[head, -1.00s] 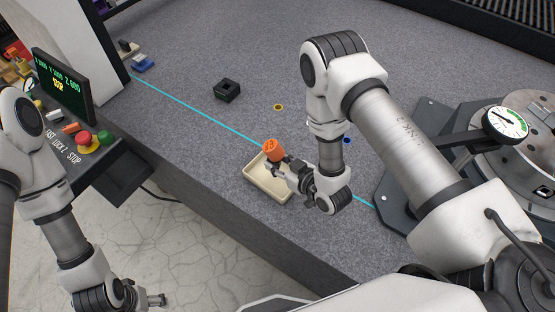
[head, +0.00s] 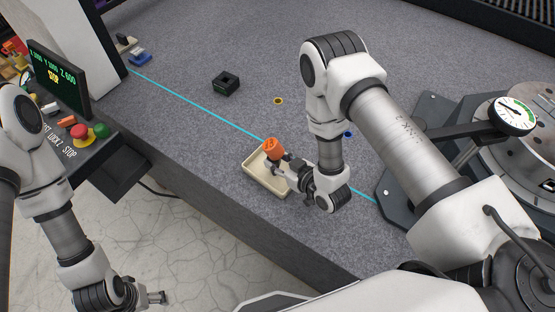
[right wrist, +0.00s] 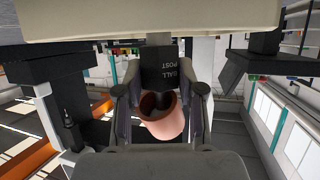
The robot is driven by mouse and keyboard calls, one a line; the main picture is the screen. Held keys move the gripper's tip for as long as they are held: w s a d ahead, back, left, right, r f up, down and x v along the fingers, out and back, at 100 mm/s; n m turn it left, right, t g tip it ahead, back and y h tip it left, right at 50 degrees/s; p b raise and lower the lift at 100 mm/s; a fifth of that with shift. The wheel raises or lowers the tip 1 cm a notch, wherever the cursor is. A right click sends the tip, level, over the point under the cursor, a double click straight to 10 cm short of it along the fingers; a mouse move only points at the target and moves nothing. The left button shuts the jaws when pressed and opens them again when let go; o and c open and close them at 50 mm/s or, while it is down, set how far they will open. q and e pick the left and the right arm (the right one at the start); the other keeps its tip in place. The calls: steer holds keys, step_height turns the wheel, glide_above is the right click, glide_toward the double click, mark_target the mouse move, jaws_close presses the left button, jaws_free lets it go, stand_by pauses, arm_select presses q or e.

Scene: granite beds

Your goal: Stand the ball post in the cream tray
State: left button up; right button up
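The ball post, with an orange top (head: 272,149) and a dark block marked BALL POST (right wrist: 160,68), is at the cream tray (head: 256,181), its dark end toward the tray. It looks upright; whether its base touches the tray floor is hidden. The cream tray also fills the top of the right wrist view (right wrist: 150,18), which seems upside down. My right gripper (right wrist: 160,98) has one finger on each side of the post, with narrow gaps showing, so it looks open around it. My left gripper (head: 156,298) is low at the left, away from the bench, its fingers too small to judge.
A black square block (head: 227,84), a yellow ring (head: 279,101) and a blue ring (head: 348,134) lie on the granite. A dial gauge (head: 512,114) and round metal fixture stand at the right. A control console (head: 85,150) is at the left. The back of the bench is mostly clear.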

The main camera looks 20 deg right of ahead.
steer(key=o, duration=0.3)
steer(key=shift+o, duration=0.2)
steer(key=shift+s, duration=0.1)
steer(key=v, duration=0.7)
steer(key=shift+s+r, duration=0.15)
stand_by(0.6)
stand_by(0.5)
